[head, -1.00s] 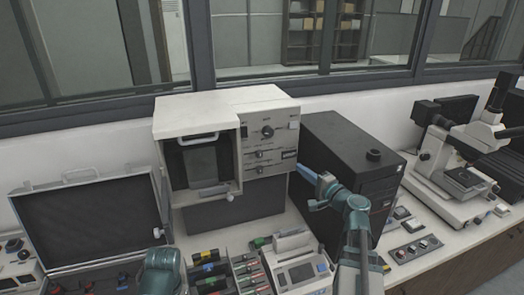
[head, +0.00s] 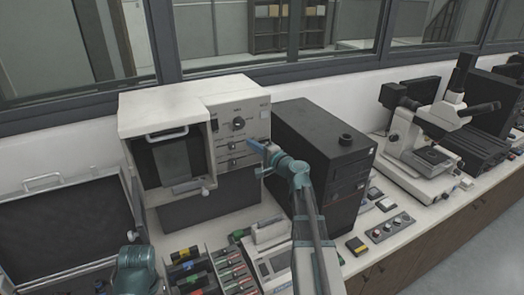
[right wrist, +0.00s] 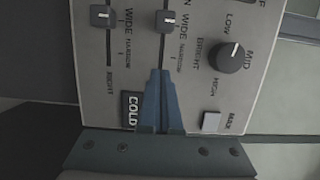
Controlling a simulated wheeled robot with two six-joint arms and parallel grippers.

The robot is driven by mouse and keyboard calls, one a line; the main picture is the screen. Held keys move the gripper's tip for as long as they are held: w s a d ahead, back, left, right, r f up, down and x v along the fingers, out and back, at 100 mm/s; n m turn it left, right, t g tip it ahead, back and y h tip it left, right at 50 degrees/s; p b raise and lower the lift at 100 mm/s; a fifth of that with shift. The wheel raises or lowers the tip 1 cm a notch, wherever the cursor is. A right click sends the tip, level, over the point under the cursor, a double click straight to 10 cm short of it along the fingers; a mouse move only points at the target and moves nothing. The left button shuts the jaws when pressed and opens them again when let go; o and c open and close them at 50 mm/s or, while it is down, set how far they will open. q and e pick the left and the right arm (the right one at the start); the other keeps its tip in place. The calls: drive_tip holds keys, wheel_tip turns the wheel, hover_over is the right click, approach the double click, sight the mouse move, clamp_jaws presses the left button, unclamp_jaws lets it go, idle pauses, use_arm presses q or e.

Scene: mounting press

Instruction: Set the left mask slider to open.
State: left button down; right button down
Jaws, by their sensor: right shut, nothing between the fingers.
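A pale mounting press stands at the left of centre in the head view, with a control panel (head: 243,128) on its right side. The panel has an upper slider (head: 231,147) and a lower slider (head: 233,163). In the right wrist view the panel appears turned on its side. One slider knob (right wrist: 167,20) is in line with my fingertips; the other knob (right wrist: 103,17), its track seemingly marked RIGHT, is beside it. Both knobs sit by the word WIDE. My right gripper (right wrist: 160,74) is shut and empty, its tips over that first track, apart from the knob. My left gripper is out of view.
A rotary dial (right wrist: 231,55), a white button (right wrist: 211,122) and a black COLD label (right wrist: 131,108) are close to my right gripper. A black computer tower (head: 325,160) stands right of the press. An open black case (head: 62,230) is at left.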

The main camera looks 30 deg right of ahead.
drive_tip(key=shift+s+a, duration=0.15)
drive_tip(key=shift+a, duration=1.65)
drive_tip(key=shift+a, duration=0.1)
drive_tip(key=a, duration=0.4)
drive_tip(key=shift+a, duration=0.35)
drive_tip(key=shift+d, duration=0.1)
approach(223, 145)
drive_tip(key=shift+s+d+f, duration=0.1)
drive_tip(key=shift+s+d, duration=0.05)
drive_tip(key=shift+s, duration=0.35)
drive_tip(key=shift+s+d+f, duration=0.1)
drive_tip(key=shift+s+d, duration=0.05)
drive_tip(key=shift+s, duration=0.35)
